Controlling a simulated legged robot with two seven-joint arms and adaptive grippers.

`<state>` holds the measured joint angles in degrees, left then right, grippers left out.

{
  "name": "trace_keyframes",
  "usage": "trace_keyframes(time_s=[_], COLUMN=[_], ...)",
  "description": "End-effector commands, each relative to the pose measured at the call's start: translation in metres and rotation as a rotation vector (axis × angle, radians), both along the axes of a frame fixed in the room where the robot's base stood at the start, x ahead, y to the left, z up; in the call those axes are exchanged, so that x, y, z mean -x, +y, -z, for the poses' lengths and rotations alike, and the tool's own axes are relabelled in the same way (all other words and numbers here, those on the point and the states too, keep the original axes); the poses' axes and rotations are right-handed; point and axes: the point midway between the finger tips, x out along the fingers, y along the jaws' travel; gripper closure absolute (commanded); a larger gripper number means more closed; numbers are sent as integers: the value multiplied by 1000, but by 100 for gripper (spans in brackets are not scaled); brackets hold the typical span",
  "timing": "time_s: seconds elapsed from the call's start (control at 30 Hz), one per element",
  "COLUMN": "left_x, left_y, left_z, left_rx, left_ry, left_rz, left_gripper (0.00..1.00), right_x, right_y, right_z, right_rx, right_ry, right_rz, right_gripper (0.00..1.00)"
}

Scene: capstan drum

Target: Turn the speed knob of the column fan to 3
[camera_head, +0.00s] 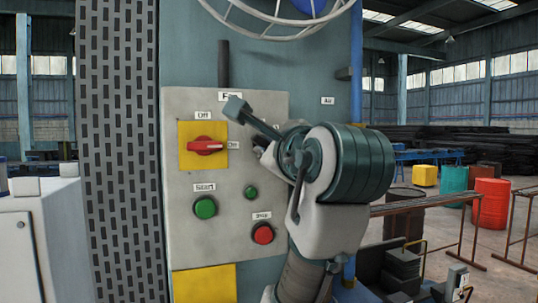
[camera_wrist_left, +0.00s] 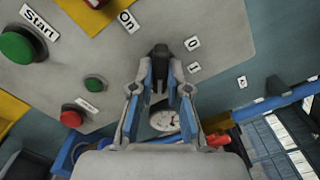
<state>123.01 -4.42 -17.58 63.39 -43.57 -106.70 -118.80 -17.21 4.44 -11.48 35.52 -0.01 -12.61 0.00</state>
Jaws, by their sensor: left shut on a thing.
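The black speed knob (camera_wrist_left: 159,56) sits on the grey control panel (camera_wrist_left: 75,45) in the left wrist view. My left gripper (camera_wrist_left: 160,84) is shut on it, with a blue-lined finger on each side. Small labels stand right of the knob; the upper one (camera_wrist_left: 192,43) looks like 0, and the one below (camera_wrist_left: 193,67) is too small to read surely. The knob's pointer direction cannot be told. In the head view my left gripper (camera_head: 266,136) reaches the panel (camera_head: 220,240) below the Fan label (camera_head: 229,97) and hides most of the knob. My right gripper is not in view.
A perforated column (camera_head: 120,140) stands left. The fan guard (camera_head: 280,18) is above.

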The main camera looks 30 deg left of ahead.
Motion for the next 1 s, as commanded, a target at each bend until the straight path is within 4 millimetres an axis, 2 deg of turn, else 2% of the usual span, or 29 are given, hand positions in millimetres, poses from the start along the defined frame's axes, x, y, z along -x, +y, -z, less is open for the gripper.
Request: trace_keyframes(time_s=[0.03, 0.3, 0.87, 0.9, 1.0], left_x=[-3, -3, -4, -4, -3], left_y=[0, 0, 0, 0, 0], left_z=[7, 7, 7, 7, 6], left_rx=[-9, -79, -102, -102, -101], left_ry=[35, 118, 145, 145, 142], left_rz=[-1, 0, 2, 2, 1], left_gripper=[100, 100, 100, 82, 59], right_x=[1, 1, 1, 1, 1], right_y=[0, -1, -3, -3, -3], right_z=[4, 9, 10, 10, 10], right_rx=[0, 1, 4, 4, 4], right_ry=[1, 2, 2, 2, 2], right_rz=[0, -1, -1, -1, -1], right_gripper=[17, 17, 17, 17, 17])
